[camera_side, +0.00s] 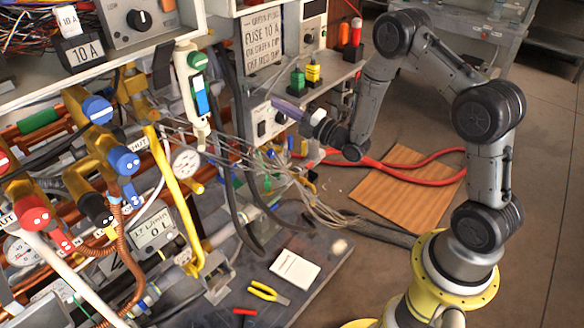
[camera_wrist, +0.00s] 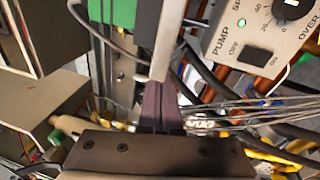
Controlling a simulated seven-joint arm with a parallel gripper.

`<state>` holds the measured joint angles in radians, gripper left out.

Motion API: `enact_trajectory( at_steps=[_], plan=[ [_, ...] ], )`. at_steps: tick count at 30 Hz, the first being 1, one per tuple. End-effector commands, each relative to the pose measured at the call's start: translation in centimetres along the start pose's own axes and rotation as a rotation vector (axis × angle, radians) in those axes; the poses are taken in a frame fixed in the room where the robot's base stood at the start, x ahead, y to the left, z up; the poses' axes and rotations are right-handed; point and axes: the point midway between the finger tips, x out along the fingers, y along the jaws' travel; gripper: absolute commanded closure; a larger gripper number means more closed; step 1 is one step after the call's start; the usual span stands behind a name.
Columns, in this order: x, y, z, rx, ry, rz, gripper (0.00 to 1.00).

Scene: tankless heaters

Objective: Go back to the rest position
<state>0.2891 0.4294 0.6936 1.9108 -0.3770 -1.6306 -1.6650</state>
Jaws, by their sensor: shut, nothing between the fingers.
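My gripper (camera_side: 282,105) points up and left in the side view, at the end of my arm reaching in from the right. Its purplish fingers are together with nothing between them. They lie in front of the control box (camera_side: 262,125), below the fuse sign; I cannot tell whether they touch anything. In the wrist view the shut fingers (camera_wrist: 161,106) show at the middle, above the dark gripper body. A grey pump panel (camera_wrist: 262,38) with a dial, a switch and a lit green lamp is to their upper right.
A shelf (camera_side: 325,85) with green, yellow and red parts stands close above my gripper. Bundled wires (camera_side: 315,200) and a red hose (camera_side: 400,164) lie below. Valves and pipes crowd the left. A wooden board (camera_side: 410,200) lies on the floor. Open floor lies right of my arm.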

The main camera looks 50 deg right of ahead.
Motion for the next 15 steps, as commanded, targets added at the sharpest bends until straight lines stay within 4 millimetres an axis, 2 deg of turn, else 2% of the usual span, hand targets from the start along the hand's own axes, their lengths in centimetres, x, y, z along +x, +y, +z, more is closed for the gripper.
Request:
enact_trajectory(
  at_steps=[1,4,7,11,12,15],
  plan=[
    [1.2,3.8,-0.3,-0.01,0.009,0.034,1.0],
    [2.3,9.4,-0.9,0.008,0.017,0.044,1.0],
    [2.6,14.6,-1.4,0.057,0.015,0.029,1.0],
    [1.3,20.3,-2.2,0.168,-0.004,-0.022,1.0],
    [0.6,21.9,-2.4,0.212,-0.014,-0.042,1.0],
    [-1.8,24.9,-2.8,0.337,-0.046,-0.106,1.0]
  ],
)
